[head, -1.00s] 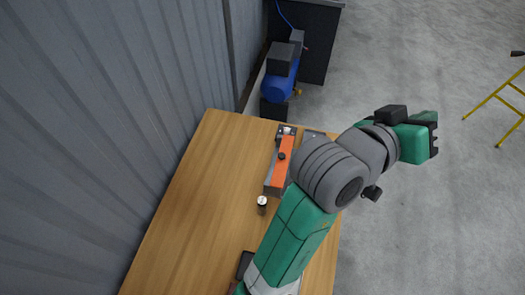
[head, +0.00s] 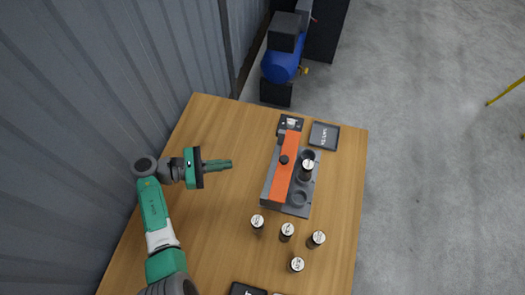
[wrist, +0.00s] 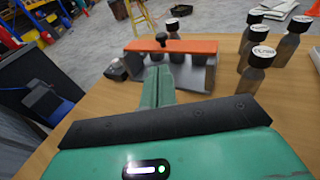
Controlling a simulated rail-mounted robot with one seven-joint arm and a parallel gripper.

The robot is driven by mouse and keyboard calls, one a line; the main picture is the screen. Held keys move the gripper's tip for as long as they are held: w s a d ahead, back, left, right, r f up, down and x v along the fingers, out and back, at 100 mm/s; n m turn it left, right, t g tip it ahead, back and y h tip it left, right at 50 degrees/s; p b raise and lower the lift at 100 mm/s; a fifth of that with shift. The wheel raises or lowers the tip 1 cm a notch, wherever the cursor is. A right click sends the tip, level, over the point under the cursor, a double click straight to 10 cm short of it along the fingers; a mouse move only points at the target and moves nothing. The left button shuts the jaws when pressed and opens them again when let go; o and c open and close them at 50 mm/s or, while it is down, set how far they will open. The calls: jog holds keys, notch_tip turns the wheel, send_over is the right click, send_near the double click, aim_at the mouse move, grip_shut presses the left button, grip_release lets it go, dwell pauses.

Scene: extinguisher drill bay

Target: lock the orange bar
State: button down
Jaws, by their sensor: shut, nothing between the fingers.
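The orange bar (head: 285,176) lies lengthwise along the left side of a grey rack (head: 297,209), with a black knob (head: 284,160) on top. Its far end is near a small dark block with a light piece (head: 290,124); I cannot tell whether they are engaged. One dark bottle with a white cap (head: 308,169) stands in the rack. My gripper (head: 230,164) is shut and empty, left of the bar and apart from it, fingers pointing right. In the wrist view, the shut fingers (wrist: 158,82) point toward the orange bar (wrist: 190,47) and its knob (wrist: 162,38).
Several white-capped bottles (head: 287,232) stand near the rack's near end. A dark labelled tray (head: 324,136) lies beyond the rack at right. A corrugated wall (head: 100,90) runs along the left. The wooden table (head: 225,125) is clear around my gripper. A blue compressor (head: 280,66) stands beyond the table.

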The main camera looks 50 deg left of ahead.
jog(key=shift+d, duration=0.2)
jog(key=b, duration=0.1)
send_near(286, 162)
jog(key=w, duration=0.1)
jog(key=w+d+f, duration=0.1)
jog(key=w, duration=0.3)
jog(key=shift+w+d+f, duration=0.1)
jog(key=shift+d+f, duration=0.1)
jog(key=shift+r, duration=0.1)
